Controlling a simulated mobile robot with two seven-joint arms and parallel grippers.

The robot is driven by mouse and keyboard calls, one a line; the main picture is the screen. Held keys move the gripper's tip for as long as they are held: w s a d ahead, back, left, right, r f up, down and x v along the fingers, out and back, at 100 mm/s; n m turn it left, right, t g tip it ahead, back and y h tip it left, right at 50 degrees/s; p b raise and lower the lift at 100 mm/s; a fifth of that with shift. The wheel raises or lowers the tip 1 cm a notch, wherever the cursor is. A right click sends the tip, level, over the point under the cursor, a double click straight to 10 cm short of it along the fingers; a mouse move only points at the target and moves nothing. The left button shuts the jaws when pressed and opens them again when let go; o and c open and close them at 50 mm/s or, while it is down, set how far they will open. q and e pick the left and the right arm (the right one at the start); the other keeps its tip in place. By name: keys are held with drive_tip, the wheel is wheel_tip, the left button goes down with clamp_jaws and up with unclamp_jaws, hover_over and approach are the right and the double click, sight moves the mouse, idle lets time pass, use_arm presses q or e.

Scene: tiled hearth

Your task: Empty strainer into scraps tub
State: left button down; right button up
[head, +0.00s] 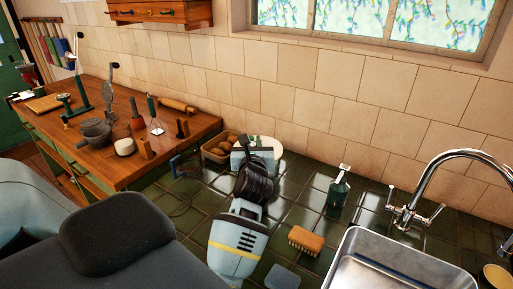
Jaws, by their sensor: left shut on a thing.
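My left gripper (257,152) is over the dark tiled counter, seen from behind. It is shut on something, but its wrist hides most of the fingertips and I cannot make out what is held. A thin, dark wire-like outline shows on the tiles left of the wrist; I cannot tell whether it is the strainer. I cannot clearly pick out a scraps tub. My right gripper is not in view.
A tan container of brown round things (220,147) and a pale plate (268,146) stand behind the gripper. To the right are a soap bottle (338,189), a brush (305,240), a steel sink (352,262) and a tap (425,185). A wooden worktop (75,145) with utensils is left.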

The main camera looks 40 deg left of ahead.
use_arm(q)
drive_tip(key=shift+w+a+r, duration=0.2)
drive_tip(key=shift+a+r, duration=0.05)
drive_tip(key=shift+r, duration=0.05)
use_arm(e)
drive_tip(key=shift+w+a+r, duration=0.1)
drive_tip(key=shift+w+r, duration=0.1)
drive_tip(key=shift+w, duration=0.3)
